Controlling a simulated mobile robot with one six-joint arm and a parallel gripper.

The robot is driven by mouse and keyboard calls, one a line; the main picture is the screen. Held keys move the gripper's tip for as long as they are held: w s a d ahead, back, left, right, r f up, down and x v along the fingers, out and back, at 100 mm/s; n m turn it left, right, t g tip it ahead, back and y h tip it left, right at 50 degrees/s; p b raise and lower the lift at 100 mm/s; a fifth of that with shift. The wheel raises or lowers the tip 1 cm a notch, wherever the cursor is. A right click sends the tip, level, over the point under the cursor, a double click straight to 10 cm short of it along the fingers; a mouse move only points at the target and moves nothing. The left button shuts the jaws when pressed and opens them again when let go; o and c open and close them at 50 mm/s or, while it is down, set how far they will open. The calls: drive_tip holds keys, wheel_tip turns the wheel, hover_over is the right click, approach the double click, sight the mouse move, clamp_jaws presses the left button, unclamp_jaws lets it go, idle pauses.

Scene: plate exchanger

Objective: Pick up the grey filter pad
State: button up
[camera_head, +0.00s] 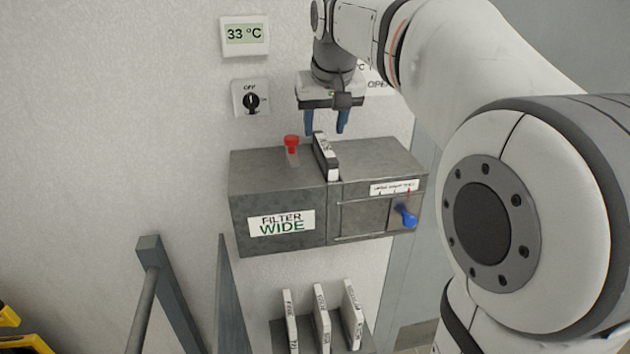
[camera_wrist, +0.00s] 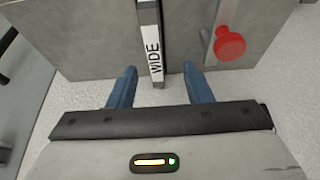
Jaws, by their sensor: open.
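A narrow plate with a dark top and a white label (camera_head: 327,160) stands in the top of the grey box; its label reads WIDE in the wrist view (camera_wrist: 152,48). I cannot tell whether it is the grey filter pad; no loose grey pad shows. My gripper (camera_head: 325,131) points down just above the box, at the plate's wall-side end. In the wrist view my gripper (camera_wrist: 159,68) is open and empty, its blue fingers apart on either side of the plate's near end. Contact cannot be judged.
The grey box (camera_head: 250,185) has a FILTER WIDE label, a red knob (camera_head: 291,142) left of the plate and a blue knob (camera_head: 406,216) in front. Several labelled white plates (camera_head: 321,318) stand in a rack below.

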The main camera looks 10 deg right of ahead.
sight(325, 146)
drive_tip(key=x, duration=0.4)
drive_tip(key=p+x, duration=0.1)
drive_tip(key=x, duration=0.1)
drive_tip(key=shift+w+d+f, duration=0.1)
drive_tip(key=shift+w+d, duration=0.3)
drive_tip(key=shift+f, duration=0.25)
drive_tip(key=shift+f, duration=0.25)
clamp_jaws()
idle(0.4)
